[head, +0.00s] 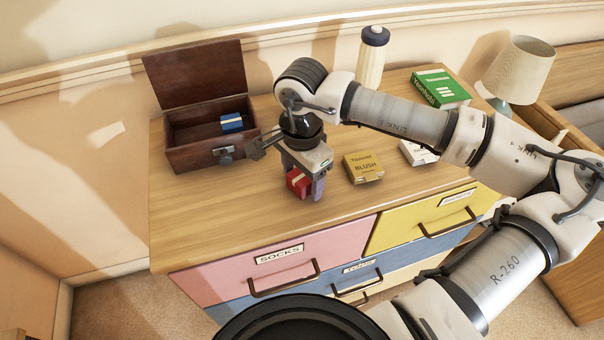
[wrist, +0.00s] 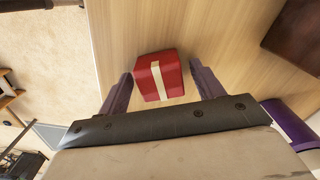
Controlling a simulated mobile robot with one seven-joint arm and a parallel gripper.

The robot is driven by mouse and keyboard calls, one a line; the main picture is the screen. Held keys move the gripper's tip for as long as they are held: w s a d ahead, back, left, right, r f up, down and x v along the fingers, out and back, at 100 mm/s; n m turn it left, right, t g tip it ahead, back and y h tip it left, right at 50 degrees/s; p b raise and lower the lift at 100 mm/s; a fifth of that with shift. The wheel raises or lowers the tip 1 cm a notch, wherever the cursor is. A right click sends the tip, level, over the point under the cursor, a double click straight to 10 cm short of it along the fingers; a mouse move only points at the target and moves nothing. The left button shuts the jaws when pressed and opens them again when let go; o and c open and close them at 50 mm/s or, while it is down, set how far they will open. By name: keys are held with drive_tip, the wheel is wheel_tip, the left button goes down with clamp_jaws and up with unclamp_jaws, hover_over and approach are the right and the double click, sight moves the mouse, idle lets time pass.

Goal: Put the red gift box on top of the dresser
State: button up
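The red gift box (head: 297,182) with a pale ribbon is on the dresser top (head: 230,225), toward the front edge. It also shows in the wrist view (wrist: 170,72), between the two purple fingers. My gripper (head: 305,186) points down over the box. In the wrist view my gripper (wrist: 162,80) is open, with a visible gap between the box and each finger. In the head view, the gripper partly hides the box.
An open dark wooden chest (head: 195,155) with a blue box (head: 231,122) inside stands left. A yellow box (head: 363,168), a white box (head: 416,152), a green box (head: 440,88) and a bottle (head: 371,60) stand right and behind. The front left of the top is clear.

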sight(302, 176)
wheel_tip(302, 176, up, 12)
drive_tip(key=b, duration=0.1)
drive_tip(key=shift+r, duration=0.15)
idle(0.5)
